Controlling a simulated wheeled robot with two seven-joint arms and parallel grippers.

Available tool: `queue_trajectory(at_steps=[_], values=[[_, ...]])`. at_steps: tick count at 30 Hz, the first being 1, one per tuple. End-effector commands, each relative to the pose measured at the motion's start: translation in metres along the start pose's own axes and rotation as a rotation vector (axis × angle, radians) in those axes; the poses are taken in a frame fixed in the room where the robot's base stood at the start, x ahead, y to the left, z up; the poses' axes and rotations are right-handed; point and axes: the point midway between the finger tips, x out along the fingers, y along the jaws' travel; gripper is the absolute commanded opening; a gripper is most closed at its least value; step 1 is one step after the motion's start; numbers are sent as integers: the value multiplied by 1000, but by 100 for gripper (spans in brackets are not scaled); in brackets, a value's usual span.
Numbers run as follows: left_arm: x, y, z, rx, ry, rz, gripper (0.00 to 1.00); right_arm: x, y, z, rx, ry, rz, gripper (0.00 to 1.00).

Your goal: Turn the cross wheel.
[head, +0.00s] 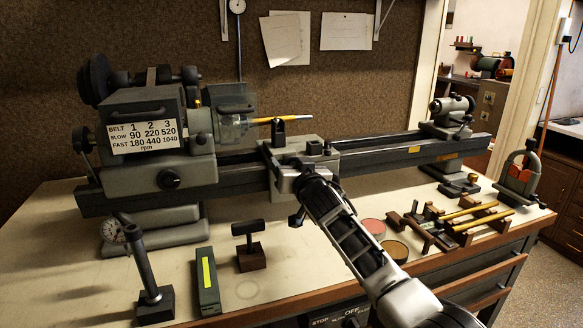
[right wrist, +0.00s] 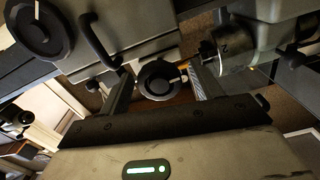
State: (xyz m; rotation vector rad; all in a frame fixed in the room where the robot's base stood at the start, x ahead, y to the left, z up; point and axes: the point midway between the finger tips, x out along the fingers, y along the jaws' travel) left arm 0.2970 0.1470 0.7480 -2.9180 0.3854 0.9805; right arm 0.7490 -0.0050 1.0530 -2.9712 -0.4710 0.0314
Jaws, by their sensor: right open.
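The cross wheel (right wrist: 160,80) is a small dark round wheel with a pale mark or handle at its right side. In the right wrist view it shows between the two fingers of my right gripper (right wrist: 161,92), which are open with a gap on either side. I cannot tell how far the fingertips are from it in depth. In the head view my right gripper (head: 285,180) is at the front of the lathe carriage (head: 318,150) and hides the wheel. My left gripper is not in view.
The headstock (head: 150,125), the chuck (head: 232,128) and a yellow rod (head: 268,120) are close by. A green box (head: 207,282), a dark T-shaped tool (head: 249,240), two round tins (head: 393,250) and a rack of rods (head: 470,218) stand on the bench.

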Motion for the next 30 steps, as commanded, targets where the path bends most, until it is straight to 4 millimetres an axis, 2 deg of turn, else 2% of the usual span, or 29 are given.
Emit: queue_trajectory(at_steps=[9,10,12,15,23,30], values=[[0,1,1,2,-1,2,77,2,0,0,0,0,0,65],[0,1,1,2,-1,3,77,2,0,0,0,0,0,62],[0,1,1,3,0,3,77,2,0,0,0,0,0,42],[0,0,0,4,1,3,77,2,0,0,0,0,0,20],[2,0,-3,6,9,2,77,2,0,0,-16,-1,0,20],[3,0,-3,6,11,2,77,2,0,0,-113,0,0,20]])
